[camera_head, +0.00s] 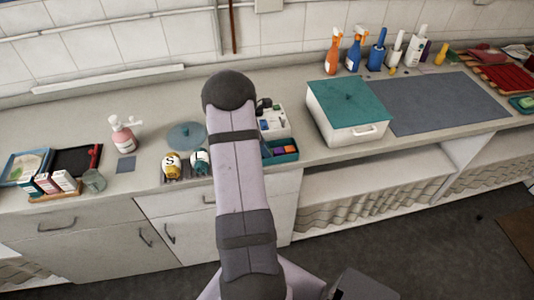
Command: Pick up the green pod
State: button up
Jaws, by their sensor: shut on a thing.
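My arm rises through the middle of the view and its upper end covers part of the counter. My gripper does not show; it seems to be hidden behind the arm. I cannot pick out a green pod for certain. Just right of the arm, a teal tray (293,156) holds small orange and purple blocks (281,150). Behind it, a white box (283,128) holds small blue and green bits, too small to tell apart. Part of both is hidden by the arm.
A white box with a teal lid (347,100) stands right of the tray, beside a grey mat (435,102). Spray bottles (354,54) line the back. Left of the arm are two round jars (171,166), a pink bottle (124,137) and small boxes (62,181).

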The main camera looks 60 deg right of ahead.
jog(key=shift+r, duration=0.15)
notch_tip(320, 180, up, 10)
jog(key=b, duration=0.3)
